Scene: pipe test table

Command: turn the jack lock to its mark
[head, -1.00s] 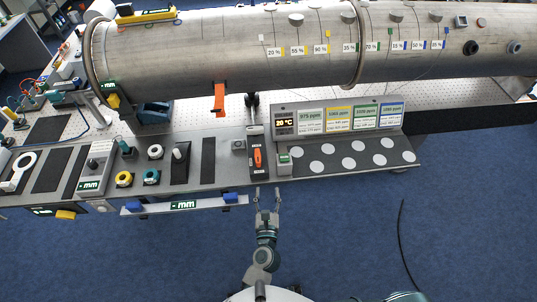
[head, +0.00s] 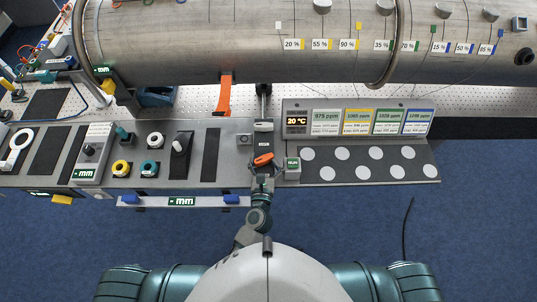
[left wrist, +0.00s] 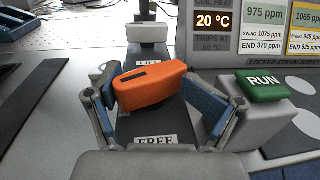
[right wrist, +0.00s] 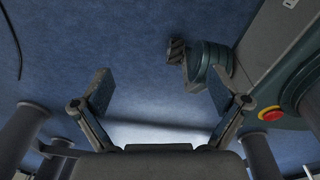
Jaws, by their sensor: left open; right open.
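The jack lock's orange handle (head: 263,159) sits on a dark plate on the console. In the left wrist view the orange handle (left wrist: 150,85) lies crosswise, tilted with its right end farther up. A "FREE" label (left wrist: 157,140) shows at the near end of the plate; a label beyond the handle is partly hidden. My left gripper (head: 263,180) is open, with one finger on each side of the handle in the left wrist view (left wrist: 160,98); I cannot tell whether they touch it. My right gripper (right wrist: 161,90) is open and empty over the blue floor.
A green RUN button (left wrist: 263,85) on a grey block stands close to the right of the left gripper. Behind it is a display panel (head: 357,120). The large pipe (head: 200,45) runs across the back. An orange strap (head: 224,95) hangs from it.

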